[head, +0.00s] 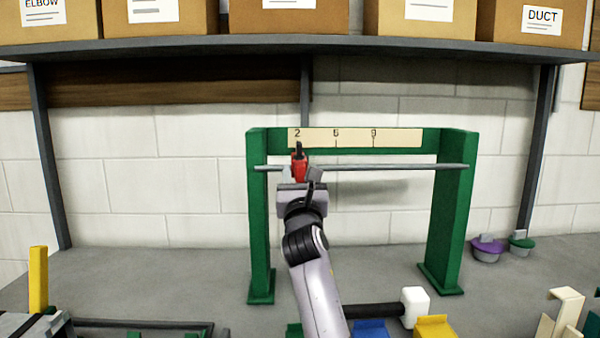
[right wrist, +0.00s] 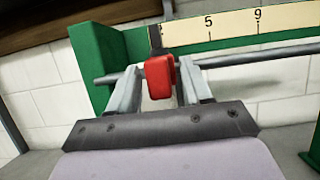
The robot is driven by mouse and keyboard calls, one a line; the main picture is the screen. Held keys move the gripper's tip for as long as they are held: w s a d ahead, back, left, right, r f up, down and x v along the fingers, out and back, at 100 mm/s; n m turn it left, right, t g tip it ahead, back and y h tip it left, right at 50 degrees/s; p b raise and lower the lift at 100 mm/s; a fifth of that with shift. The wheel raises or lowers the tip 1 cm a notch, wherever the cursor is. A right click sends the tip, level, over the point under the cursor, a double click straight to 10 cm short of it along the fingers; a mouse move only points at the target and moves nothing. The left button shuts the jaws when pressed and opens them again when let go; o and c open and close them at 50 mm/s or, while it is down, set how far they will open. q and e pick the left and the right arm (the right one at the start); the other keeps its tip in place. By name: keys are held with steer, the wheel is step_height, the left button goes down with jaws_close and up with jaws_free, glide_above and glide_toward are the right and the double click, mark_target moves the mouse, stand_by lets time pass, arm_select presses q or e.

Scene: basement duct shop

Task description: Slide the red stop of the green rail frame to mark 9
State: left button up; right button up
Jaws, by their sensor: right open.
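The green rail frame (head: 452,215) stands on the bench, with a grey rod (head: 400,167) across it and a cream scale (head: 395,138) marked 2, 5 and 9 above. The red stop (head: 299,168) is on the rod near the left post, its dark pointer at mark 2. In the right wrist view the red stop (right wrist: 159,77) sits between the two fingers. My right gripper (head: 300,178) is open around the stop, one finger on each side; I cannot tell whether either finger touches it. My left gripper is not in view.
A mallet with a white head (head: 414,307), a blue piece (head: 370,331) and a yellow piece (head: 434,327) lie at the front. Purple (head: 487,249) and green (head: 521,244) capped items stand right of the frame. A shelf (head: 300,47) with boxes hangs above. The rod right of the stop is clear.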

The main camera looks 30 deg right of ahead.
steer(key=shift+w+d+r, duration=0.15)
steer(key=shift+w+d, duration=0.05)
steer(key=shift+w, duration=0.2)
jaws_close()
